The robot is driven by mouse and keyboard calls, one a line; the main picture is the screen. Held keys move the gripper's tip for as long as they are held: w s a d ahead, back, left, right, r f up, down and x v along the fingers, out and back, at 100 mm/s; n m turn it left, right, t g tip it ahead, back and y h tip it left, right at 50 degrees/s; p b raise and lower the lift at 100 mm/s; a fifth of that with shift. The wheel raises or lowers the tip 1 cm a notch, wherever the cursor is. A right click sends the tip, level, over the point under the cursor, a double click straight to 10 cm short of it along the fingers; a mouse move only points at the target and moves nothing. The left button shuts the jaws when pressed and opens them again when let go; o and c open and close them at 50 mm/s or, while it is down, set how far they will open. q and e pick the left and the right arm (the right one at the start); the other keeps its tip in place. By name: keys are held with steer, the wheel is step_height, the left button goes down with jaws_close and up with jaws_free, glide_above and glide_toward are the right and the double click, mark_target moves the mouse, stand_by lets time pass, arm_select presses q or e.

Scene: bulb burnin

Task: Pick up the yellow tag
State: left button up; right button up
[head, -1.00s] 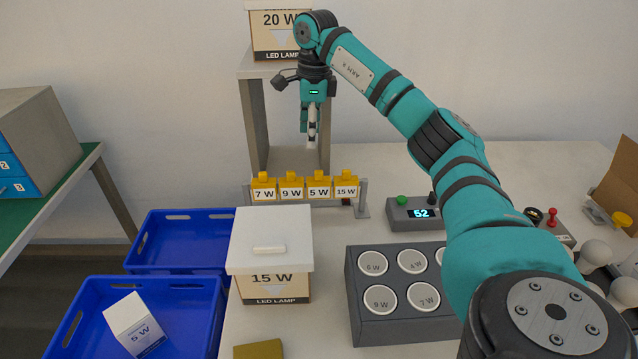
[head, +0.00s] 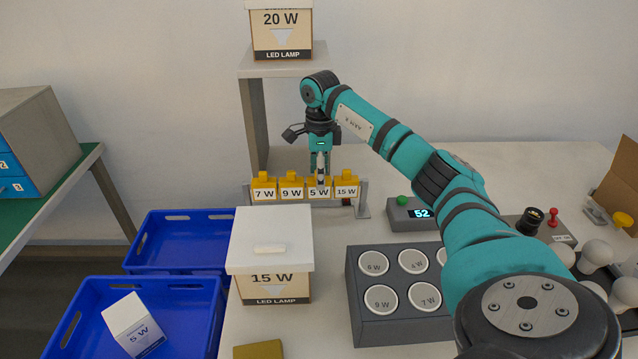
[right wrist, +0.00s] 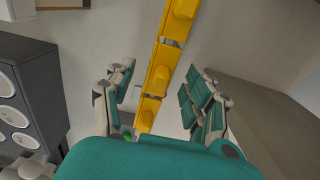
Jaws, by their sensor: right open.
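Several yellow tags hang in a row on a grey rack (head: 362,205) in the head view. They are the 7 W tag (head: 263,189), the 9 W tag (head: 291,189), the 5 W tag (head: 315,194) and the 15 W tag (head: 346,189). My right gripper (head: 321,178) points down at the 5 W tag, with its fingers partly in front of it. In the right wrist view, the open fingers (right wrist: 160,82) stand on either side of the yellow row, with one yellow tag (right wrist: 157,80) between them. I cannot tell whether they touch it. My left gripper is not in view.
A shelf (head: 255,110) with a 20 W box (head: 281,35) stands behind the rack. A 15 W box (head: 270,255) is in front, with blue crates (head: 190,292) at left. A socket block (head: 370,322) and a timer (head: 418,213) are to the right.

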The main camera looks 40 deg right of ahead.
step_height(320, 180, down, 4)
steer(key=shift+f+p, duration=0.2)
steer(key=shift+p, duration=0.1)
steer(key=shift+c, duration=0.4)
steer(key=c, duration=0.9)
